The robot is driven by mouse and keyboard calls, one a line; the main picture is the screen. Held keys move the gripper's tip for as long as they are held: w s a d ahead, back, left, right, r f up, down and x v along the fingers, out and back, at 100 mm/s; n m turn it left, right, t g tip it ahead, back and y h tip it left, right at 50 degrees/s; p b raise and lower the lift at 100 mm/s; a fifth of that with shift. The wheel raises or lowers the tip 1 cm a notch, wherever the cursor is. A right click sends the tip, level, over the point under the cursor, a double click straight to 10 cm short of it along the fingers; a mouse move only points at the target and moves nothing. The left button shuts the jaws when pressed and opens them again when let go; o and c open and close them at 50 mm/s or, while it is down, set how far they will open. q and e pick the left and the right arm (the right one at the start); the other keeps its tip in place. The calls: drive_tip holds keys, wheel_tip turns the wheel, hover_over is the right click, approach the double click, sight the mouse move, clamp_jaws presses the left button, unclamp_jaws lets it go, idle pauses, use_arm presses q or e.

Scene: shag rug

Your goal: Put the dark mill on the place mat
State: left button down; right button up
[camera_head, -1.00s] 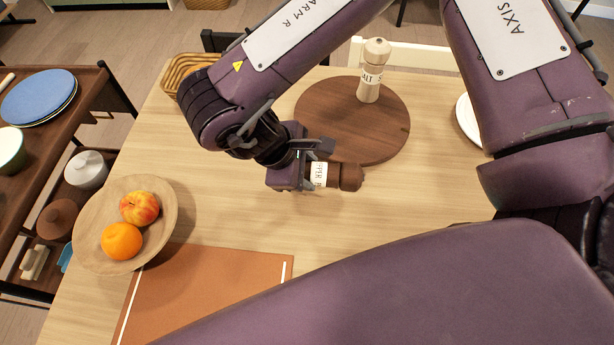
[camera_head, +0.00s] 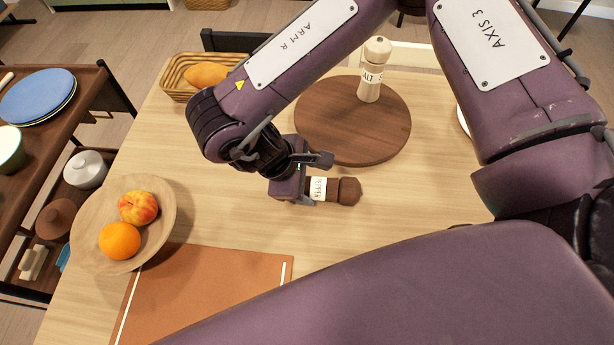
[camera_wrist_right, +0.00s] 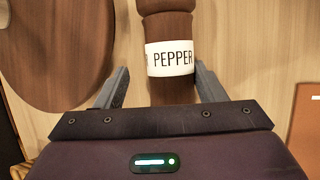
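The dark mill (camera_head: 348,191), brown with a white PEPPER label, is on its side and points right from my right gripper (camera_head: 315,180). I cannot tell whether it touches the table. In the right wrist view the mill (camera_wrist_right: 170,92) is between the two fingers of my right gripper (camera_wrist_right: 162,85). The fingers are spread, with a clear gap at the left finger; the right finger is close to the mill or touching it. The orange-brown place mat (camera_head: 210,290) lies at the table's near left, below and left of the gripper, partly hidden by my arm. My left gripper is not in view.
A round dark board (camera_head: 340,135) bears a light salt mill (camera_head: 374,75) behind the gripper. A wooden bowl (camera_head: 90,215) with fruit stands beside the mat. A bread basket (camera_head: 175,80) is at the back left, and a plate edge (camera_head: 462,115) at right. Bare table lies between gripper and mat.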

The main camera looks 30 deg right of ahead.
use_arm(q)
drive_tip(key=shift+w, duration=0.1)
use_arm(e)
drive_tip(key=shift+r, duration=0.2)
drive_tip(key=shift+a+r, duration=0.1)
drive_tip(key=shift+r, duration=0.2)
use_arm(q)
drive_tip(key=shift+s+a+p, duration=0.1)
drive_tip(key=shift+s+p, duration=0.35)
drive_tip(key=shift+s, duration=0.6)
use_arm(e)
drive_tip(key=v, duration=1.1)
drive_tip(key=shift+a+r, duration=0.15)
drive_tip(key=shift+r, duration=0.1)
